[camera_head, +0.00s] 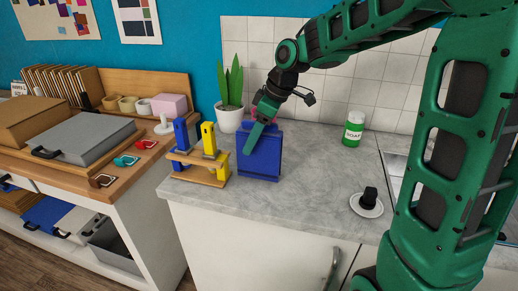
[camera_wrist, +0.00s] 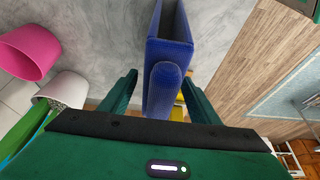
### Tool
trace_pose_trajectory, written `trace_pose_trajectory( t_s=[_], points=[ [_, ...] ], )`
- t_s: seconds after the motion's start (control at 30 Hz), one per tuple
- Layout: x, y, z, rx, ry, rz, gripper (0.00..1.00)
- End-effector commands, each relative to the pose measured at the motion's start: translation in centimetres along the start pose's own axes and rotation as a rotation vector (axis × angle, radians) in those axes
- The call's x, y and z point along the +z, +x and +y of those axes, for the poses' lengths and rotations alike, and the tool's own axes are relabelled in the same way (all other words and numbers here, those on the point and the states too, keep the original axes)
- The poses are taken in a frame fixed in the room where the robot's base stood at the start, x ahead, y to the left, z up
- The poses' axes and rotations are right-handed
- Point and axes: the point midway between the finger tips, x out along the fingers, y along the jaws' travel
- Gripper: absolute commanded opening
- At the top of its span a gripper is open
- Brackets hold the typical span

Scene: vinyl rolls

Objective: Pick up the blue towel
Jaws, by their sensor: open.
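A blue object (camera_head: 262,160) that appears to be the blue towel stands upright on the grey counter, just right of the wooden rack. In the wrist view, a rounded blue fold (camera_wrist: 162,90) lies between my fingers, against a taller box-like blue part (camera_wrist: 172,28). I cannot tell whether these are one piece or a towel on a holder. My gripper (camera_head: 249,148) is above and in front of the blue object, pointing down. In the wrist view my gripper (camera_wrist: 160,78) has its fingers apart on either side of the fold, with gaps visible. My fingers hide part of the blue object in the head view.
The wooden rack (camera_head: 203,178) with blue and yellow pieces stands close on the left. A potted plant (camera_head: 230,85) is behind. A pink cup (camera_wrist: 28,52) shows in the wrist view. A green soap bottle (camera_head: 353,130) and a white dish (camera_head: 366,208) are right, with clear counter between.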

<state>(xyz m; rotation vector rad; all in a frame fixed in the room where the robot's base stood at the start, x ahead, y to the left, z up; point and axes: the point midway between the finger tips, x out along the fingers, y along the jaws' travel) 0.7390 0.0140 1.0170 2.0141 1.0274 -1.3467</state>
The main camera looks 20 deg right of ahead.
Motion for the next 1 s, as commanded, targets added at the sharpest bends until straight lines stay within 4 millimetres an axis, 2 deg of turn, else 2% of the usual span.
trace_pose_trajectory(
  t_s=[0.1,0.13,0.3,0.67,0.77,1.0],
  points=[
    [0.0,0.0,0.0,0.0,0.0,0.0,0.56],
    [0.0,0.0,0.0,0.0,0.0,0.0,0.51],
    [0.0,0.0,0.0,0.0,0.0,0.0,0.11],
    [-0.2,-0.5,0.1,0.002,0.0,0.0,0.1],
    [-0.8,-1.7,0.1,0.003,0.0,0.002,0.1],
    [-2.5,-6.0,0.1,0.003,-0.001,0.002,0.1]
  ],
)
